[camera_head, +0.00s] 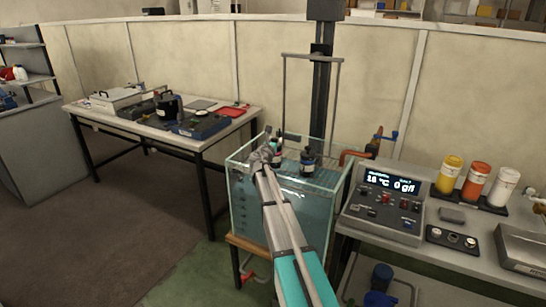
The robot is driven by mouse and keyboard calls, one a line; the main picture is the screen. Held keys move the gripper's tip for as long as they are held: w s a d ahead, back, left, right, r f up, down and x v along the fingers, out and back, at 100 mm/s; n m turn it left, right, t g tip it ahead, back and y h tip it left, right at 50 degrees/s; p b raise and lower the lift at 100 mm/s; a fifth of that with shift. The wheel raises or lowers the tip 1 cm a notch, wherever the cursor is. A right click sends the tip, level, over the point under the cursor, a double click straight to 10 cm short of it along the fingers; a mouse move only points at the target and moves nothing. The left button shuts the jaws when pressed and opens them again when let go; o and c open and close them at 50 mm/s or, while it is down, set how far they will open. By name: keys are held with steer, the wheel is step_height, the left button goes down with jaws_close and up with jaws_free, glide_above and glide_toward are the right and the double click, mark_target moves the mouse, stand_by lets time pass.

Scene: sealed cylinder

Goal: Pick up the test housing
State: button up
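My arm reaches forward over the glass water tank (300,205), and my gripper (268,145) is above the tank's left part. A second dark cylinder (307,161) stands upright to the right, at the tank's water level. I cannot tell which of these, if either, is the test housing. A larger black object (169,106) stands on the left table. My gripper's fingers are too small and overlapped to read.
The left table (215,138) holds a blue case (203,124), a red tray (233,111) and a white box. A frame on a dark column rises behind the tank. At right, a control console (385,205) and yellow, orange and white bottles (475,181) stand on a bench.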

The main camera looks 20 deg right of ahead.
jaws_close()
steer(key=shift+r, duration=0.2)
step_height(320, 180, up, 3)
steer(key=p, duration=0.3)
steer(key=shift+f, duration=0.1)
steer(key=s+a+r+p, duration=0.1)
steer(key=s+r+p, duration=0.8)
steer(key=s, duration=0.5)
steer(key=shift+r+p, duration=0.4)
steer(key=shift+p, duration=0.15)
steer(key=shift+a, duration=0.1)
